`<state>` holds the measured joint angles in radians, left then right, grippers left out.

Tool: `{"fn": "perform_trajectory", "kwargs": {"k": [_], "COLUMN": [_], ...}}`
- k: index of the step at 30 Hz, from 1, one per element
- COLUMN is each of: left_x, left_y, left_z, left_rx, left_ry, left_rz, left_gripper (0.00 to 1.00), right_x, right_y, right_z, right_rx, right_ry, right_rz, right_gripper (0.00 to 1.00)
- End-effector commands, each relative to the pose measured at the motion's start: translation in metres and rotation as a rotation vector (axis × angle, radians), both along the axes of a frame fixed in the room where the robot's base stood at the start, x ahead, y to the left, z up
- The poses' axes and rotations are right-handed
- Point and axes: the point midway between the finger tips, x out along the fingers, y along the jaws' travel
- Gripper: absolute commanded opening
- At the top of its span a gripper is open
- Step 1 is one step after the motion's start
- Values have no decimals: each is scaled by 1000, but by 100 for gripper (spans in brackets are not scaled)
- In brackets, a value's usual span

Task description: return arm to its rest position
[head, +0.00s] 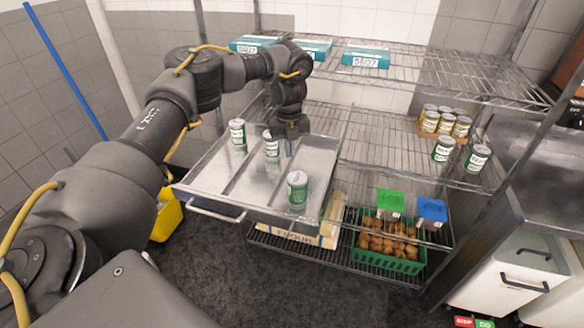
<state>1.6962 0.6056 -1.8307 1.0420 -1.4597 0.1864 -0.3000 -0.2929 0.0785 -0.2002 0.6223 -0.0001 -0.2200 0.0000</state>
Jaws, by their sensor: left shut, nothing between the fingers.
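My left arm reaches in from the left over a metal pull-out tray (325,160) on the wire rack. My left gripper (289,150) points down at the tray's back part, shut and empty, just right of a green-and-white can. That can (271,147) stands upright in the tray. A second can (238,134) stands to its left and a third can (297,188) nearer the tray's front. The fingertips are small and dark, so I cannot tell how far above the tray they are. My right gripper is not in view.
The wire rack (440,85) holds teal boxes (365,56) on top and more cans (445,148) at right. Below are a green crate (388,268) of brown items, a flour bag (295,237), and green and blue boxes (432,210). A yellow bucket (167,215) stands left of the tray.

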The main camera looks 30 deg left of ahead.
Motion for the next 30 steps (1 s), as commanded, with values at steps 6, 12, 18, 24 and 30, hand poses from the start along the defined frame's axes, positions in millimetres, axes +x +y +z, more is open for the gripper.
{"fn": "perform_trajectory", "kwargs": {"k": [6, 12, 18, 24, 30], "left_x": [1, -1, -1, 0, 0], "left_y": [-1, 0, 0, 0, 0], "left_z": [27, 32, 32, 57, 91], "left_rx": [2, 1, 1, 0, 1], "left_ry": [-1, 1, 1, 0, 1], "left_rz": [-3, 1, 0, 0, 0], "left_gripper": [0, 0, 0, 0, 0], "right_x": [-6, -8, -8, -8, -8], "right_y": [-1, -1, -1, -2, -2], "right_z": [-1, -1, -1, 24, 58], "right_rx": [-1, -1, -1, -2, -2], "right_ry": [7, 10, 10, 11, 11], "right_rz": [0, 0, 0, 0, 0], "right_gripper": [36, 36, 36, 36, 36]}}
